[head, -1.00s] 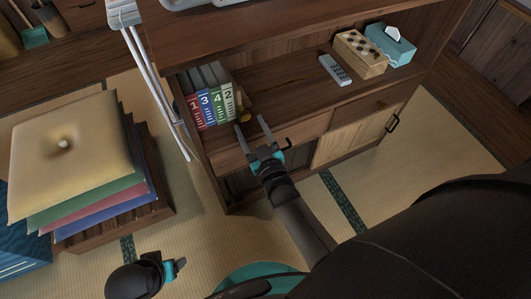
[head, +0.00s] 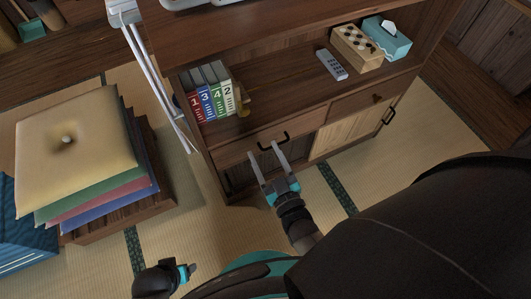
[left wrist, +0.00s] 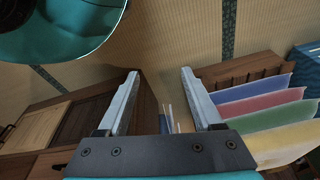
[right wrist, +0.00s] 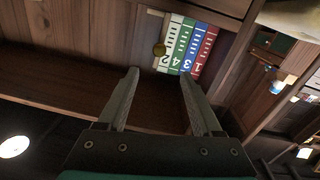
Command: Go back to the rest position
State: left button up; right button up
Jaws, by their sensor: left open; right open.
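My right gripper (head: 265,162) is open and empty in the head view, in front of the wooden cabinet's drawer and apart from the books. In the right wrist view its two fingers (right wrist: 160,95) are spread with nothing between them. My left gripper (head: 190,270) shows only in part at the bottom of the head view, low over the tatami. In the left wrist view its fingers (left wrist: 160,95) are apart and empty, with the cushion stack to the right.
The cabinet (head: 290,90) holds numbered books (head: 212,101), a remote (head: 331,64), a patterned wooden box (head: 357,48) and a tissue box (head: 388,38). Stacked cushions (head: 75,150) stand at left on a wooden base. A white pole (head: 150,75) stands between. Tatami (head: 190,215) is clear in front.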

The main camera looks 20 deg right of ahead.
dwell(0.3)
jog(key=s+d+f+g+y+p, duration=0.1)
jog(key=s+f+g+p, duration=0.1)
jog(key=s+f+g, duration=0.45)
jog(key=s+f+g+p, duration=0.2)
jog(key=s+f, duration=0.1)
jog(key=f, duration=0.6)
pick_arm(q)
jog(key=s+a+f+p, duration=0.3)
jog(key=s+a+f, duration=0.3)
jog(key=s, duration=0.4)
jog(key=shift+a+y, duration=0.4)
jog(key=shift+a, duration=0.1)
pick_arm(e)
jog(key=s+d+f+g, duration=0.3)
jog(key=s+d, duration=0.1)
jog(key=s, duration=0.3)
jog(key=s+d+f+g+h, duration=0.1)
jog(key=s+d+f+g, duration=0.1)
jog(key=s, duration=0.6)
jog(key=shift+d+f+n+g, duration=0.4)
jog(key=shift+d+g, duration=0.45)
jog(key=shift+g, duration=0.3)
pick_arm(q)
jog(key=shift+f, duration=0.1)
